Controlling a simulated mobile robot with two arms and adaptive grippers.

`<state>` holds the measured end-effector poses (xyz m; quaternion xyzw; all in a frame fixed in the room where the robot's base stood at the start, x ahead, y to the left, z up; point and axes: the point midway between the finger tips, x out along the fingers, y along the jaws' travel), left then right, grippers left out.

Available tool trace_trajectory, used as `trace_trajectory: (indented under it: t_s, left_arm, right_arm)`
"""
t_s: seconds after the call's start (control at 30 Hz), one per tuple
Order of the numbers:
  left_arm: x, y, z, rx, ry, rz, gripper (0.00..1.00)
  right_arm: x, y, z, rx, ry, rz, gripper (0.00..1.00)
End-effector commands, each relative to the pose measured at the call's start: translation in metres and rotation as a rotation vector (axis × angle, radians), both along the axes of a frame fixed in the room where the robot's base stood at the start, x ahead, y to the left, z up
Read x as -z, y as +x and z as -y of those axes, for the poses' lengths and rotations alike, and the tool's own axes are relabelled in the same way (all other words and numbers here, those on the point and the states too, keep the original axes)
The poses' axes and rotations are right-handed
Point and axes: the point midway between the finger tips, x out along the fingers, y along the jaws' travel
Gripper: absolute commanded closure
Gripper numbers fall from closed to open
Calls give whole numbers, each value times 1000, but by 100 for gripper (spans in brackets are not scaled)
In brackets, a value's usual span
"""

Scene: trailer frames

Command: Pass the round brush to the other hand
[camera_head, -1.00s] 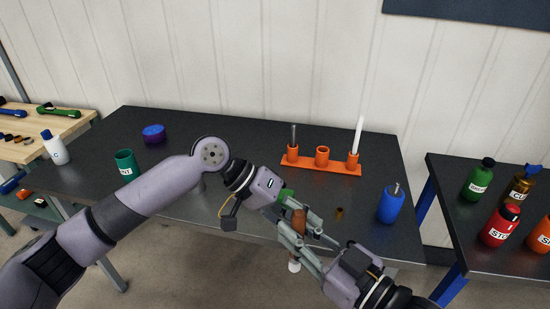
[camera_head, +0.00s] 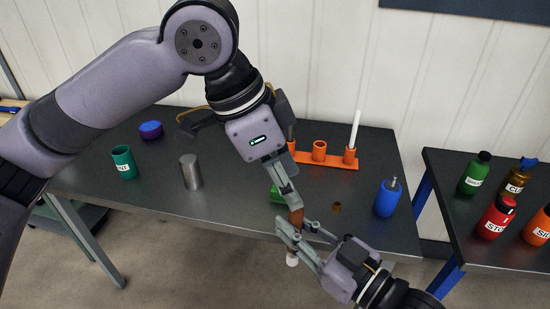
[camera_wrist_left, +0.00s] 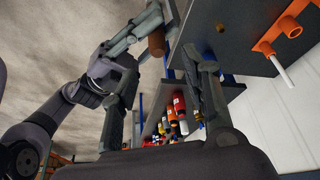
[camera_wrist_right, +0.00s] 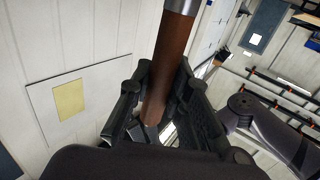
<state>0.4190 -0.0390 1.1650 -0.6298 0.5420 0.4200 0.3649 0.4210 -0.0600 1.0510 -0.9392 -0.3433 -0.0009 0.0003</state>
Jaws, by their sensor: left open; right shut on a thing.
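The round brush has a brown handle (camera_head: 297,217) and is held upright near the table's front edge. A white end (camera_head: 292,260) shows below my right gripper. My right gripper (camera_head: 297,234) is shut on the handle. In the right wrist view the brown handle (camera_wrist_right: 172,55) runs between the fingers up to a metal band. My left gripper (camera_head: 291,196) comes down from above, open, its fingers close by the handle's upper part; contact cannot be told.
On the dark table (camera_head: 235,204) stand an orange rack (camera_head: 335,161), a blue bottle (camera_head: 386,199), a metal cylinder (camera_head: 191,172), a green cup (camera_head: 124,162) and a blue-purple round item (camera_head: 151,130). A green object is partly hidden behind my left gripper. Labelled bottles (camera_head: 497,218) stand right.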

Motion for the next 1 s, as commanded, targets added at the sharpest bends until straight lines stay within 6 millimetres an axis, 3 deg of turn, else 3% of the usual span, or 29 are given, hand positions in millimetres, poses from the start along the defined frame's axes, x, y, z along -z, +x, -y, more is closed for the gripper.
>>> trace_trajectory:
  t_s: [0.2, 0.4, 0.8, 1.0]
  left_arm:
    - [39, 2, 16, 1, 0, -2, 57]
    - [59, 4, 24, -1, -1, -1, 57]
    - [65, 4, 27, -1, -2, 0, 57]
    - [65, 4, 27, -1, -2, 0, 71]
  right_arm:
    - [0, 0, 0, 0, 0, 0, 100]
    - [0, 0, 0, 0, 0, 0, 100]
    - [0, 0, 0, 0, 0, 0, 100]
    - [0, 0, 0, 0, 0, 0, 100]
